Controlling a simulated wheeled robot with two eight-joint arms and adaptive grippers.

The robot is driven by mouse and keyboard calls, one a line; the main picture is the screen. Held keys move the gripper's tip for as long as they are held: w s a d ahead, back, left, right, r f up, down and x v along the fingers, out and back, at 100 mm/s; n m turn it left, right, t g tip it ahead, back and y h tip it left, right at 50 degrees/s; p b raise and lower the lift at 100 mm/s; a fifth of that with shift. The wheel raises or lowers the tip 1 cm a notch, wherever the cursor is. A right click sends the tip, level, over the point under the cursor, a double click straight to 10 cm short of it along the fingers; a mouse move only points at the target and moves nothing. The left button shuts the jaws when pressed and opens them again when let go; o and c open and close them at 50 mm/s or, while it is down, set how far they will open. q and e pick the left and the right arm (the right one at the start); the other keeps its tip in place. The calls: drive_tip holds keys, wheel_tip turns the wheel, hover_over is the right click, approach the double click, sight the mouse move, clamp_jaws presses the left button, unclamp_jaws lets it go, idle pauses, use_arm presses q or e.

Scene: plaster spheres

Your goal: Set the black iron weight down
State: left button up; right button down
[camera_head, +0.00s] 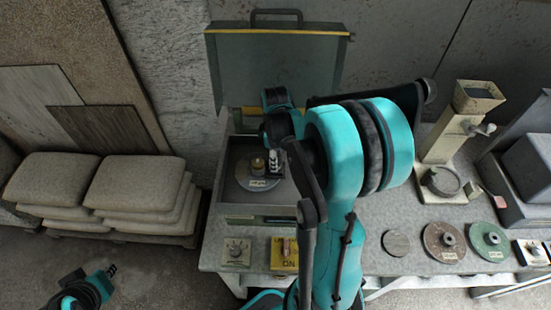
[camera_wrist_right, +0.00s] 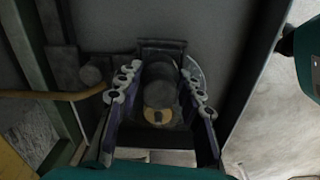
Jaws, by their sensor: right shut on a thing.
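My right gripper (camera_head: 274,165) reaches down into the open grey case, mostly hidden behind my own arm in the head view. In the right wrist view its two fingers (camera_wrist_right: 160,92) are closed around a dark cylinder, the black iron weight (camera_wrist_right: 160,82). A brass-coloured piece (camera_wrist_right: 158,116) shows at the weight's near end. In the head view a brass knob (camera_head: 257,165) stands on a grey disc (camera_head: 256,184) in the case, beside the fingers. I cannot tell if the weight touches anything below. My left gripper (camera_head: 111,270) is at the bottom left, away from the bench.
The case's raised lid (camera_head: 275,70) stands behind, and its side walls (camera_head: 223,180) are close. A switch box (camera_head: 284,254) and a dial box (camera_head: 237,252) sit in front. Discs (camera_head: 444,242), a stand (camera_head: 452,125) and a grey machine (camera_head: 525,170) occupy the right.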

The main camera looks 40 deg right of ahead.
drive_tip(key=shift+f, duration=0.25)
drive_tip(key=c, duration=0.9)
unclamp_jaws()
drive_tip(key=shift+r+p, duration=1.25)
drive_tip(key=shift+r, duration=0.75)
